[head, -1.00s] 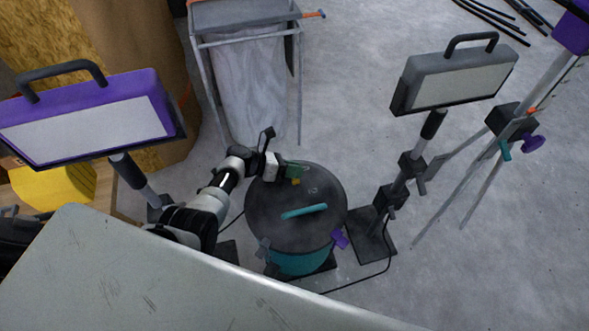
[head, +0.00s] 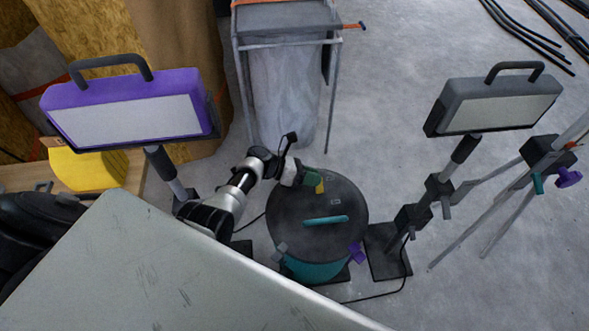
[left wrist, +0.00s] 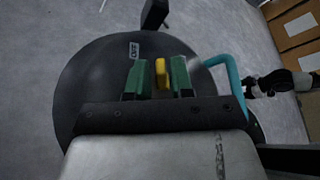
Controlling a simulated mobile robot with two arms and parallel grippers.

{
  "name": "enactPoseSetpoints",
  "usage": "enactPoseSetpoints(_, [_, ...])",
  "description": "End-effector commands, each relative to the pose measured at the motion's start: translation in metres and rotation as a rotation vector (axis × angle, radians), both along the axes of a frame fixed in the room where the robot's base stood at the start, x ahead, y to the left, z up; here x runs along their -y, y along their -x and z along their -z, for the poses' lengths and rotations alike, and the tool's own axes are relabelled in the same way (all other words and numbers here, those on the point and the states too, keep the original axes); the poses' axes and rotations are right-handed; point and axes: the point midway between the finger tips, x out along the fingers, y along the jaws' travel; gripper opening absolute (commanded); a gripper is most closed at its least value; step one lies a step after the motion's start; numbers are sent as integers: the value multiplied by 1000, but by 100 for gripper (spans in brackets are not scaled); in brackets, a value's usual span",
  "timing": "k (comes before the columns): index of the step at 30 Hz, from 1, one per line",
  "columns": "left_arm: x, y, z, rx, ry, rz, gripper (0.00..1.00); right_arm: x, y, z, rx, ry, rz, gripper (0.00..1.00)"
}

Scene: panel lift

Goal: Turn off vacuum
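The vacuum is a drum with a round dark lid (head: 290,215), a teal body (head: 318,271) and a teal handle (head: 326,220). A yellow switch (left wrist: 160,72) stands on the lid, near a pale label reading OFF (left wrist: 135,50). My left gripper (head: 314,182) is low over the far part of the lid. In the left wrist view its two green fingers (left wrist: 159,78) stand either side of the yellow switch, with gaps showing. A black and white arm part (left wrist: 290,82) shows beyond the teal handle there; its fingers are not clear. The head view shows no right gripper.
A large pale panel (head: 150,270) fills the foreground. A purple work light (head: 130,112) stands left and a grey one (head: 495,102) right, on stands. A framed waste bag (head: 285,85) is behind the vacuum. A black cable (head: 385,294) lies on the floor.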

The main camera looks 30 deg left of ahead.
Motion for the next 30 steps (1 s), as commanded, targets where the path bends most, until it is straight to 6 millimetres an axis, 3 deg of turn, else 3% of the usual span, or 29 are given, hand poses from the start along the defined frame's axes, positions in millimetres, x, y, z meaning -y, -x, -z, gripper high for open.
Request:
enactPoseSetpoints(6, [-39, 15, -17, 0, -3, -2, 22, 5, 30, 11, -18, 2, -6, 62])
enactPoseSetpoints(13, [-68, 27, -27, 0, -1, -1, 22, 9, 51, 19, -27, 5, -9, 62])
enactPoseSetpoints(30, [-75, 30, -28, 0, 1, -1, 22, 10, 55, 21, -29, 5, -10, 62])
